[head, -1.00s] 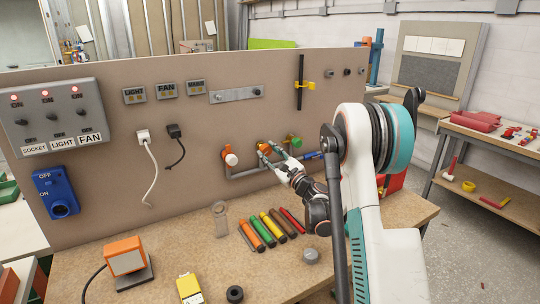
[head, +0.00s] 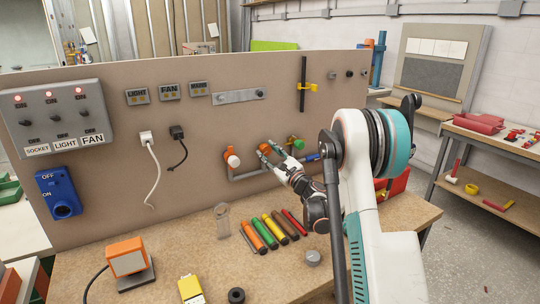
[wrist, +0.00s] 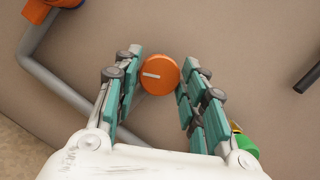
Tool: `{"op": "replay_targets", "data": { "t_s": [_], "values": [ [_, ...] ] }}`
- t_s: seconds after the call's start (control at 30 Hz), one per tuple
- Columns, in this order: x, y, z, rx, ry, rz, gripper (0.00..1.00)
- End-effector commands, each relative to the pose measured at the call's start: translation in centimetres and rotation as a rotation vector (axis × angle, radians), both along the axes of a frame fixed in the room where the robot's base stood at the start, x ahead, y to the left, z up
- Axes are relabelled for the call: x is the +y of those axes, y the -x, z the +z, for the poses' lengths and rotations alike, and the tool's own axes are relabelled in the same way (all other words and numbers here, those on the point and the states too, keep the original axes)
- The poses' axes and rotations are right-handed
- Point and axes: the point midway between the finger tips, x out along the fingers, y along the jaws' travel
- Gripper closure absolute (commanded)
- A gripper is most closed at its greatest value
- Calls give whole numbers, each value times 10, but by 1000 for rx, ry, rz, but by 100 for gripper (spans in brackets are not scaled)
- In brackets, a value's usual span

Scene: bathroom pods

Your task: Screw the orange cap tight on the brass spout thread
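The orange cap (wrist: 159,75) faces the wrist camera, a round disc with a short pale mark on its front. In the head view the orange cap (head: 263,148) is at the middle outlet of the grey pipe on the panel, partly covered by my fingers. The brass spout thread is hidden, so I cannot see how the cap sits on it. My gripper (wrist: 162,70) has its teal-padded fingers on both sides of the cap, very close to its rim. Whether both pads touch it is unclear. In the head view my gripper (head: 270,151) reaches the panel from the right.
A white-ended orange fitting (head: 232,158) is left of the cap, and a green fitting (head: 297,143) is right. The grey pipe (head: 250,173) runs below. Several coloured markers (head: 262,234) and a grey round piece (head: 312,257) lie on the bench.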

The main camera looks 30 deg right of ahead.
Motion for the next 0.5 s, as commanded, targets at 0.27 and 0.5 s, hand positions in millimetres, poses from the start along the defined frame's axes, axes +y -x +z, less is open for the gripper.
{"op": "replay_targets", "data": {
  "t_s": [0.27, 0.5],
  "values": [
    [0, 0, 0, 0, 0, 0, 41],
    [-2, 8, -2, 0, 0, 0, 41]
  ]
}}
